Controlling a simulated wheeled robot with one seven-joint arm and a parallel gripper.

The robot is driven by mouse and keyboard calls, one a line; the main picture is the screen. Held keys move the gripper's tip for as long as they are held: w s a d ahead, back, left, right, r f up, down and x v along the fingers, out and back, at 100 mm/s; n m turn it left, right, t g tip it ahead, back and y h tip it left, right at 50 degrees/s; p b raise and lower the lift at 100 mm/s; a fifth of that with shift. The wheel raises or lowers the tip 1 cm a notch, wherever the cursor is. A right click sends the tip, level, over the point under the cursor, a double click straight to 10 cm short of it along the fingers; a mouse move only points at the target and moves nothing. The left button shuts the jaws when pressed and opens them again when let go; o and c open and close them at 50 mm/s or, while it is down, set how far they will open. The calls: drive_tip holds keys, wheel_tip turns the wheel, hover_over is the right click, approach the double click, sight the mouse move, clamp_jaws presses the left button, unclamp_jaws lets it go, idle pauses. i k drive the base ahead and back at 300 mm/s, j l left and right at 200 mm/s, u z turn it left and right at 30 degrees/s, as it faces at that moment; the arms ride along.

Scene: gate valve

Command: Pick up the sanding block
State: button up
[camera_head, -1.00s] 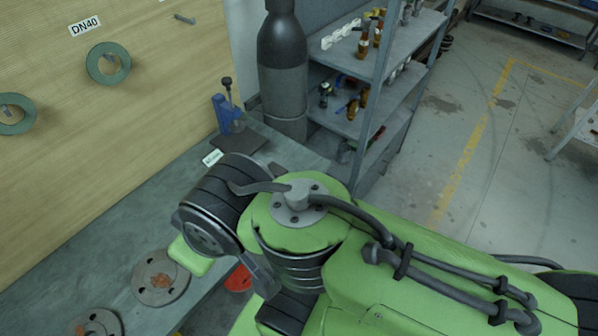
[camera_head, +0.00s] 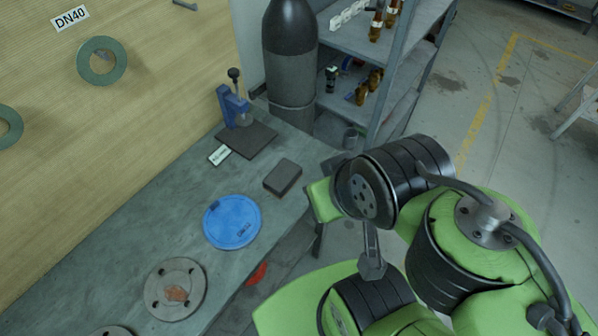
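The sanding block is most likely the small dark grey-brown rectangular block (camera_head: 283,177) lying flat on the grey workbench (camera_head: 185,204). It lies between a blue disc and a dark plate, with clear bench around it. My green and black arm is to the right of the block, over the bench's right edge and beyond. My gripper cannot be made out in this view, so its opening and contents are hidden.
A blue disc (camera_head: 232,221) and a metal flange (camera_head: 174,289) lie on the bench. A blue clamp tool (camera_head: 232,107) stands on a dark plate (camera_head: 247,140) near a white label (camera_head: 219,155). A dark cylinder (camera_head: 290,60) and shelves stand behind.

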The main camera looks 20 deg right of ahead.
sight(286, 174)
drive_tip(key=u, duration=1.85)
drive_tip(key=z, duration=1.85)
drive_tip(key=l+u, duration=0.15)
drive_tip(key=u, duration=0.3)
drive_tip(key=l+u, duration=0.2)
drive_tip(key=u, duration=0.25)
drive_tip(key=l+u, duration=0.15)
drive_tip(key=u, duration=0.25)
drive_tip(key=l+u, duration=0.2)
drive_tip(key=u, duration=0.25)
drive_tip(key=l+u, duration=0.15)
drive_tip(key=u, duration=0.3)
drive_tip(key=k+l+u, duration=0.1)
drive_tip(key=u, duration=0.35)
